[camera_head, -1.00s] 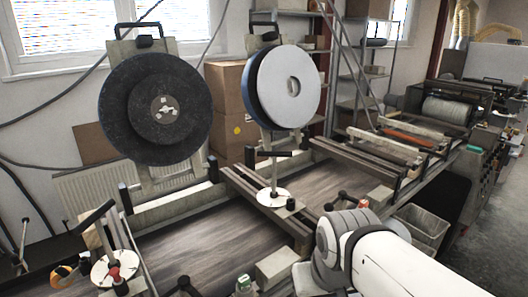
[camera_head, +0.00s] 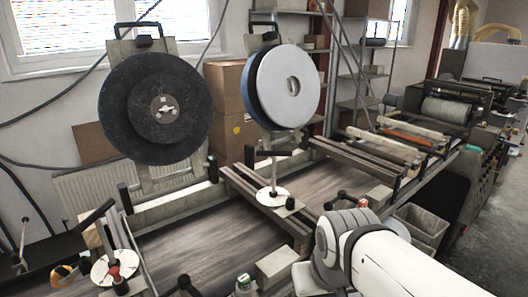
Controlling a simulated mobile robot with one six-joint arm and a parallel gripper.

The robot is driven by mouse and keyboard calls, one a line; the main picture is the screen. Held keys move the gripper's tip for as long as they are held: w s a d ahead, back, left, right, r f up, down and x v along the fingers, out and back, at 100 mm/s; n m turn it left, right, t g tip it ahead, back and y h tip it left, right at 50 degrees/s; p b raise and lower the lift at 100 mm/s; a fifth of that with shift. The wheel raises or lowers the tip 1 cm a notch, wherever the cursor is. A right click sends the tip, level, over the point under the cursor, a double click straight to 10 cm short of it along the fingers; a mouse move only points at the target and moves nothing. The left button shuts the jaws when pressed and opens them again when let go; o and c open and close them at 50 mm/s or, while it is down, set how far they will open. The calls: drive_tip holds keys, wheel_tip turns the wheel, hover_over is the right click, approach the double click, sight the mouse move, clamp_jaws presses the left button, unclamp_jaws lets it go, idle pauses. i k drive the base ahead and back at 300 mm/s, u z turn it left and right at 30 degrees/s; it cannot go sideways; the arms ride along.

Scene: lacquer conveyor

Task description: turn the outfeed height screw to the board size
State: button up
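Two upright screws with round white dials show on the conveyor. One dial (camera_head: 272,196) sits on the cross rails in the middle, with a thin vertical rod and a dark crank handle above it. The other dial (camera_head: 101,270) is at the lower left, with a dark slanted crank handle and a red-topped knob (camera_head: 114,273) beside it. I cannot tell which is the outfeed height screw, and the dial marks are too small to read. My white arm reaches in from the lower right; my gripper is outside the picture.
A black disc (camera_head: 130,120) and a white-faced disc (camera_head: 302,83) stand upright behind the conveyor. Brown boards (camera_head: 215,240) lie along the bed. A pale block (camera_head: 277,265) and a green-capped bottle (camera_head: 244,284) are near my arm. A grey bin (camera_head: 425,222) stands at right.

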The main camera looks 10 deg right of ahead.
sight(273, 194)
drive_tip(key=u, duration=1.2)
drive_tip(key=k, duration=1.5)
drive_tip(key=z, duration=0.55)
drive_tip(key=i, duration=1.5)
